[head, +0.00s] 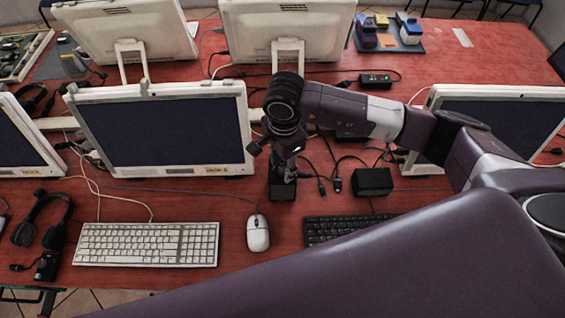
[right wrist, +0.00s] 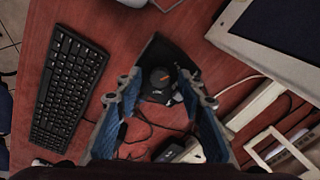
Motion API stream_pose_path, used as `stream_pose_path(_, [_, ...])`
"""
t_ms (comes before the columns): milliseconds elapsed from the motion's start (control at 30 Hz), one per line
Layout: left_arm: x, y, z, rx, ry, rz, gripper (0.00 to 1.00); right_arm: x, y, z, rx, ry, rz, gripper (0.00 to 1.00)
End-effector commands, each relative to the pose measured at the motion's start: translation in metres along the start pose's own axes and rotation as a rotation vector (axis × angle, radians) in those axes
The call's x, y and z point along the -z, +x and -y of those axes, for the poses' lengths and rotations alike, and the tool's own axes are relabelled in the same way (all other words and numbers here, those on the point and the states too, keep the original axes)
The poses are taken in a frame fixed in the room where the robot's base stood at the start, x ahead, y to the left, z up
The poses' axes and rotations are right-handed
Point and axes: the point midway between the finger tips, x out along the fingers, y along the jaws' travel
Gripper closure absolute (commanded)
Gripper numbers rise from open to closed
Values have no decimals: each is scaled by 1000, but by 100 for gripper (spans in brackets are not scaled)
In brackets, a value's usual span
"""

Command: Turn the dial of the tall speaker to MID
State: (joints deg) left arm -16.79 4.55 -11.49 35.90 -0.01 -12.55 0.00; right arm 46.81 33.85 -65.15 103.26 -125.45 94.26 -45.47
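The black speaker (head: 283,190) stands on the red table between the mouse and a smaller black box, mostly hidden below my right gripper (head: 285,160). In the right wrist view, the speaker (right wrist: 158,48) shows a round black dial (right wrist: 160,76) with an orange mark. Small white lettering sits beside the dial but is too blurred to read surely. My right gripper (right wrist: 160,82) is open, its blue-padded fingers on either side of the dial. I cannot tell whether they touch it. My left gripper is not in view.
A black keyboard (head: 340,227), white mouse (head: 257,233) and white keyboard (head: 147,244) lie in front. A small black box (head: 372,181) and loose cables (head: 320,180) are to the right. Monitors (head: 165,132) stand close on both sides. A headset (head: 42,220) lies far left.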

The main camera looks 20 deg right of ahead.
Motion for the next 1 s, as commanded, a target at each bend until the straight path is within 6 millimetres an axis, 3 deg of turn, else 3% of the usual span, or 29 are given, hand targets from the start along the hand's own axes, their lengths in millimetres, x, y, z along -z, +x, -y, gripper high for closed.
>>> stream_pose_path(167, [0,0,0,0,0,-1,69,0,0,0,0,0,0,66])
stream_pose_path(467, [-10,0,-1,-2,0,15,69,0,0,0,0,0,1,99])
stream_pose_path(767, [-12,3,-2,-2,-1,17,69,0,0,0,1,20,1,100])
stream_pose_path(1000, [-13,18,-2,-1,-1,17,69,0,3,1,3,125,-2,100])
